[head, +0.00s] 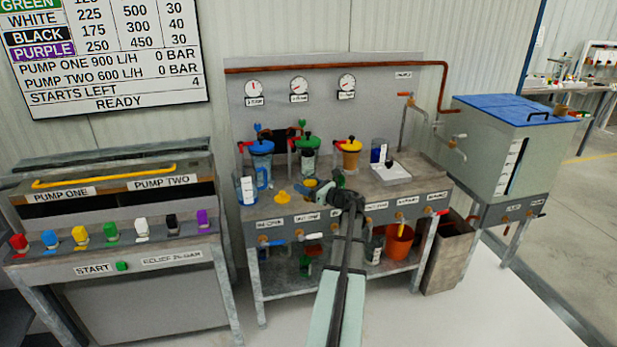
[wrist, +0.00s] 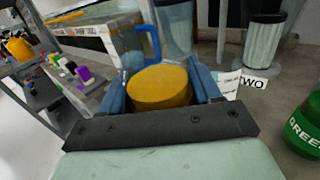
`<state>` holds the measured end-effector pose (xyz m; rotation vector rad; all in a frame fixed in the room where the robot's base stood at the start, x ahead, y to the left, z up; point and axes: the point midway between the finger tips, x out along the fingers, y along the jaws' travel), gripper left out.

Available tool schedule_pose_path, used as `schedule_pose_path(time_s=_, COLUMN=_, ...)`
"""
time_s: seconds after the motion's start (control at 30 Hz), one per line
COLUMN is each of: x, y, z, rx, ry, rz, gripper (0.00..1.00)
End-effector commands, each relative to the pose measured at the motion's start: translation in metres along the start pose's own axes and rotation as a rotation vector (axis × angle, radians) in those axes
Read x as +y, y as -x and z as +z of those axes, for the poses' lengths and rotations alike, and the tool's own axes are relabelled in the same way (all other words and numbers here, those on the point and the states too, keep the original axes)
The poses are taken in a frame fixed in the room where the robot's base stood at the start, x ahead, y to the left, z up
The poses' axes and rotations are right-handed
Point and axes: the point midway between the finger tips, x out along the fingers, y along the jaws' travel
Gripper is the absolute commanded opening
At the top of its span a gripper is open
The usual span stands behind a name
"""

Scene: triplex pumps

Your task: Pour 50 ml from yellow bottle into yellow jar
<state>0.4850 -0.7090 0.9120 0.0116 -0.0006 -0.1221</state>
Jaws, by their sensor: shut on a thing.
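My gripper (head: 328,194) is over the middle of the pump bench, left of centre. In the wrist view its blue fingers (wrist: 160,98) are shut on a round yellow thing (wrist: 160,88), which I take for the yellow bottle. Its lower part is hidden, and I cannot tell if its flat top is a cap or liquid. It looks near upright. The yellow jar (head: 351,158), with a red handle and black knob on top, stands at the back of the bench, right of my gripper. A yellow cap-like piece (head: 283,197) lies on the bench left of my gripper.
The blue-topped jar (head: 261,160) and green-topped jar (head: 308,145) stand at the back. A clear jug with a blue handle (wrist: 135,45) is just beyond the held thing. A green bottle (wrist: 304,128) is close on the right. A white tray (head: 389,172) lies at the bench's right.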

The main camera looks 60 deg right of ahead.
Motion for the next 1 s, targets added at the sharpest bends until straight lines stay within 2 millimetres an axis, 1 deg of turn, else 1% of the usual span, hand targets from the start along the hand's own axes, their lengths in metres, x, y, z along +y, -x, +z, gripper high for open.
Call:
schedule_pose_path(time_s=0.17, x=0.013, y=-0.003, z=-0.003, rx=-0.001, ry=-0.001, rz=0.033, gripper=0.26)
schedule_pose_path(time_s=0.43, x=0.009, y=-0.022, z=-0.016, rx=-0.001, ry=0.001, rz=0.031, gripper=0.26)
schedule_pose_path(time_s=0.7, x=0.008, y=-0.045, z=-0.034, rx=-0.001, ry=0.007, rz=0.032, gripper=0.26)
schedule_pose_path(time_s=0.8, x=0.008, y=-0.051, z=-0.038, rx=0.0, ry=0.008, rz=0.031, gripper=0.26)
schedule_pose_path(time_s=1.0, x=0.008, y=-0.053, z=-0.04, rx=0.0, ry=0.01, rz=0.031, gripper=0.26)
